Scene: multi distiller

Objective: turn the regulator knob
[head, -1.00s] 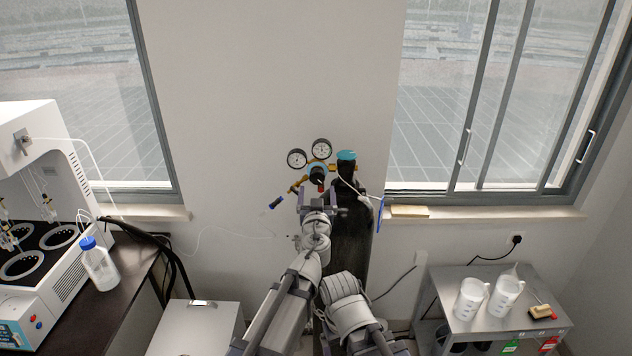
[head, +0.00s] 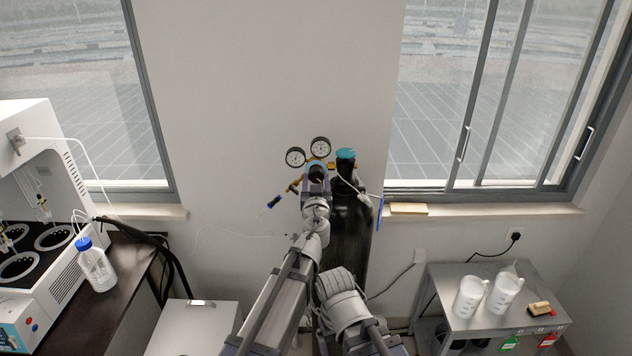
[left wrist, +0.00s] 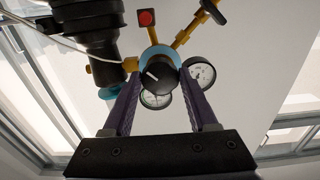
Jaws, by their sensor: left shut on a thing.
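The black regulator knob (left wrist: 158,77), with a white mark on its face, sits on the blue regulator body (left wrist: 153,56). In the head view the regulator (head: 318,164) is on the gas cylinder against the wall, and my gripper partly covers the knob. My left gripper (head: 316,183) reaches up to it. In the left wrist view its two purple fingers (left wrist: 160,80) lie on either side of the knob, shut on it. Two round gauges (head: 295,157) (head: 320,147) stand beside and above it. My right gripper is not in view.
The dark cylinder (head: 352,230) with a blue-topped valve (head: 346,155) stands right of my left gripper. A thin hose runs left along the wall. A distiller (head: 40,220) and bottle (head: 97,268) are at left; a steel cart (head: 440,300) with jugs is at right.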

